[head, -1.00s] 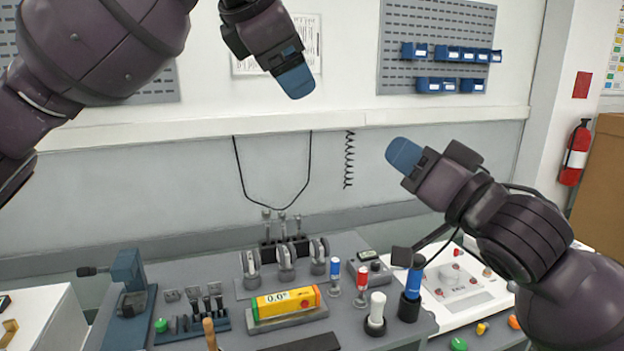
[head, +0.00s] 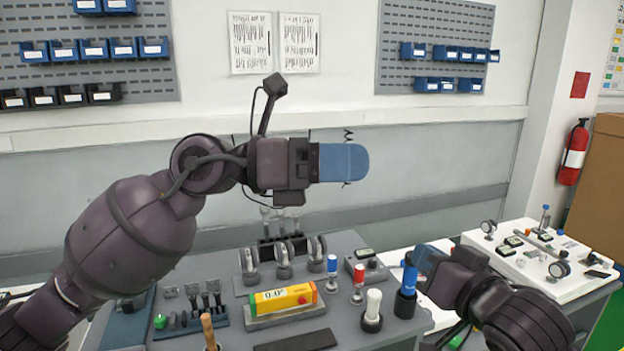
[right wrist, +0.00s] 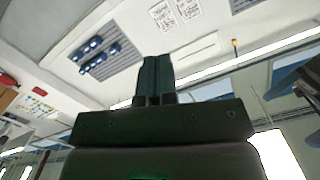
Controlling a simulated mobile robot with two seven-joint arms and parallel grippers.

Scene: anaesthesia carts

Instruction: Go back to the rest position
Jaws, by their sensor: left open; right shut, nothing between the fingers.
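My left gripper (head: 345,163) is raised above the bench in the head view, pointing right with its blue fingers seen from the side. It is open and holds nothing visible. My right gripper (head: 424,260) is low at the right, its blue fingertips beside the blue-topped handle (head: 410,278) in its dark holder. I cannot tell whether they touch. In the right wrist view, the right gripper's fingers (right wrist: 156,76) are together with nothing between them, pointing up toward the wall and ceiling.
The grey bench holds a yellow 0.0° gauge (head: 284,299), a white-knobbed post (head: 373,307), small blue- and red-topped pieces and several levers. A white instrument board (head: 540,257) stands at the right. A fire extinguisher (head: 573,152) hangs on the wall.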

